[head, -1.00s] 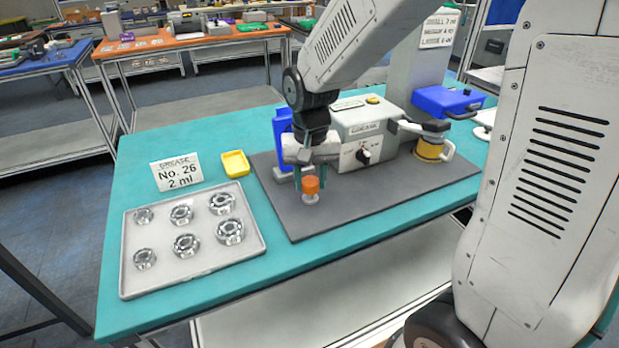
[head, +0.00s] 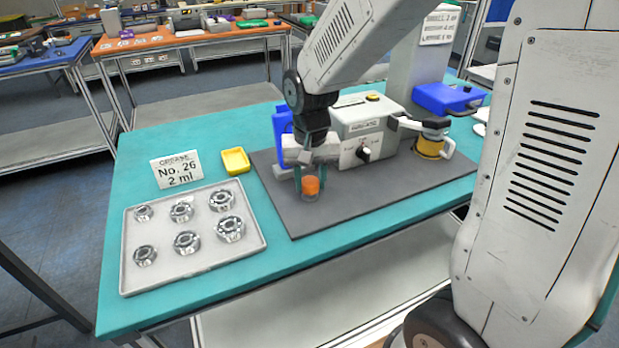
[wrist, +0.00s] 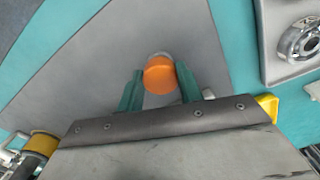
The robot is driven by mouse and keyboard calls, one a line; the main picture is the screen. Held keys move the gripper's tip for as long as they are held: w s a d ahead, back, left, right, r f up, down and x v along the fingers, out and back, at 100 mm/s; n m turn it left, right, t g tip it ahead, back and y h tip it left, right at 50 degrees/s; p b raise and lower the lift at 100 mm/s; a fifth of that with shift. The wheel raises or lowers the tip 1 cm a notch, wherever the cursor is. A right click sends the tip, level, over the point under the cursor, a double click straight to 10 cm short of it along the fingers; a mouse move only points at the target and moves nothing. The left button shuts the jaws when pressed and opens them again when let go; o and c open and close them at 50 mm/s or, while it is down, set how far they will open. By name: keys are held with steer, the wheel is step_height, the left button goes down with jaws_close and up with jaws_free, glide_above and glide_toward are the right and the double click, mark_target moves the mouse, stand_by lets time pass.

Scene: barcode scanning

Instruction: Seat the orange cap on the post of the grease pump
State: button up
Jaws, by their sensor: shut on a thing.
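The orange cap (head: 311,186) is between the teal fingers of my gripper (head: 310,180), low over the front left part of the grey mat (head: 372,197). My gripper is shut on the cap's sides. In the wrist view the cap (wrist: 160,76) shows round between the two fingertips (wrist: 160,86), with a pale rim just past its far edge. A small pale part shows under the cap in the head view; I cannot tell whether they touch. The grease pump (head: 362,125), a light grey box with a black knob, stands behind my gripper. I cannot make out its post.
A blue part (head: 281,128) stands close behind my gripper. A yellow-banded can (head: 431,148) is at right. The mat's front is clear.

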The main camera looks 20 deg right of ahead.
steer(key=shift+f, duration=0.65)
steer(key=o, duration=1.4)
steer(key=shift+c, duration=0.2)
steer(key=shift+r, duration=3.8)
